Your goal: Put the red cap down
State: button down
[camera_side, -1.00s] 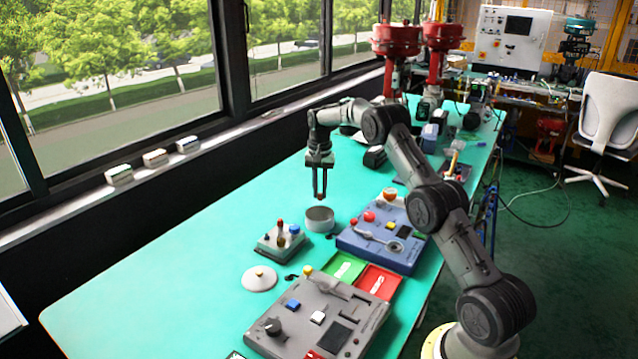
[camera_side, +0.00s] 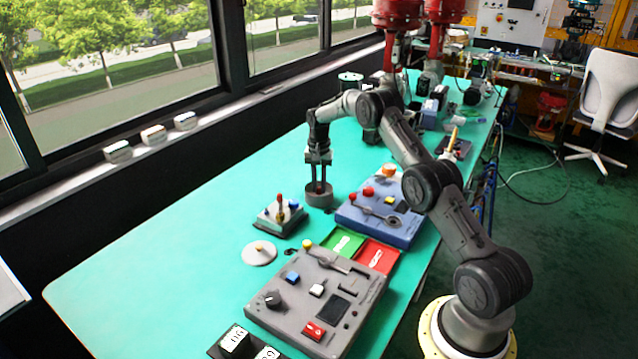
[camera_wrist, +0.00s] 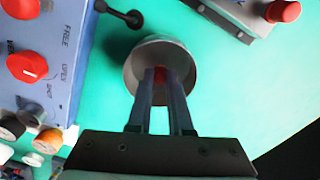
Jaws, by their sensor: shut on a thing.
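My gripper (camera_side: 319,186) points down with its fingertips inside a round grey metal pot (camera_side: 320,198) on the teal table. In the wrist view the fingers (camera_wrist: 163,82) are shut on the red cap (camera_wrist: 160,73), which shows as a small red patch between their tips. The pot's rim (camera_wrist: 128,70) surrounds the fingertips and the cap. Whether the cap touches the pot's floor cannot be told. The cap is hidden in the side view.
A blue panel (camera_side: 378,222) with knobs stands right of the pot. A small grey box (camera_side: 275,217) with coloured knobs stands to its left. A round white lid (camera_side: 259,254), green and red trays (camera_side: 343,243) and a grey panel (camera_side: 318,300) lie nearer. The left table is clear.

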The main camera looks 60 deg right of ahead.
aim_at(319, 188)
jog(key=c, duration=0.8)
grip_release()
jog(key=shift+o, duration=0.2)
jog(key=shift+r, duration=3.55)
